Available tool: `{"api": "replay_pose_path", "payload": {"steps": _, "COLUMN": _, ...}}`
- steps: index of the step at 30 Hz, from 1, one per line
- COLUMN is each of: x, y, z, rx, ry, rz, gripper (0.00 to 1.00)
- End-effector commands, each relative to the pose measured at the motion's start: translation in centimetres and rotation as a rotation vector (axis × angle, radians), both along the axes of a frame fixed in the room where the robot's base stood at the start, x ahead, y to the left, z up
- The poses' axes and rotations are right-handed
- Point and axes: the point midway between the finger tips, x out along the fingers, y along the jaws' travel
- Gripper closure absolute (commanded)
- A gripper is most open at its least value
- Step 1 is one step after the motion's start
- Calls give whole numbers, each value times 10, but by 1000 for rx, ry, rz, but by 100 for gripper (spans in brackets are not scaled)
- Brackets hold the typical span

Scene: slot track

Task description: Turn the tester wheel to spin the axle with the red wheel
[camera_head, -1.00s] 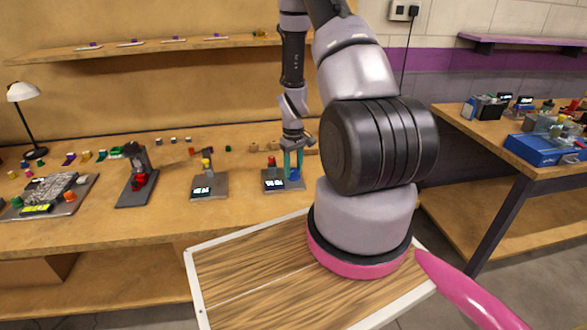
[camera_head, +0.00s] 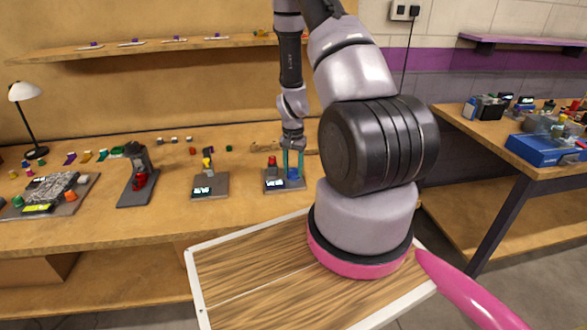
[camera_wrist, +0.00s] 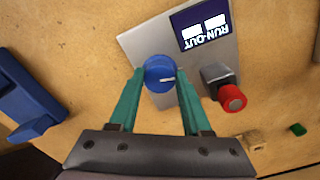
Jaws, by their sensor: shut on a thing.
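The tester is a grey plate (camera_head: 298,184) on the bench with a small display; in the wrist view the plate (camera_wrist: 138,42) shows a dark screen (camera_wrist: 201,27) reading "RUN-OUT". The blue tester wheel (camera_wrist: 158,82) with a white mark stands on the plate; it also shows in the head view (camera_head: 293,174). The red wheel (camera_wrist: 232,97) sits on the axle at a grey holder beside it, and also shows in the head view (camera_head: 271,161). My gripper (camera_wrist: 160,72) has its teal fingers shut on the blue wheel, one on each side. The wheel's underside is hidden.
A similar plate with a yellow-topped part (camera_head: 208,186) and a dark stand (camera_head: 138,185) with a red part are to the left. In the wrist view a blue object (camera_wrist: 28,100) is at the left and a small green block (camera_wrist: 298,129) at the right.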

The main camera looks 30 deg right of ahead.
Motion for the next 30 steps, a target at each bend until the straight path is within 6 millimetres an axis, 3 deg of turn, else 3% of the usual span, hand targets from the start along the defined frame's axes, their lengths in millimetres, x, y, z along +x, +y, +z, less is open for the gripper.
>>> {"api": "replay_pose_path", "payload": {"steps": 21, "x": 2, "y": 1, "z": 0, "rx": -1, "ry": -2, "rz": -665, "gripper": 100}}
{"api": "replay_pose_path", "payload": {"steps": 30, "x": 3, "y": 0, "z": 0, "rx": -1, "ry": -2, "rz": -866, "gripper": 100}}
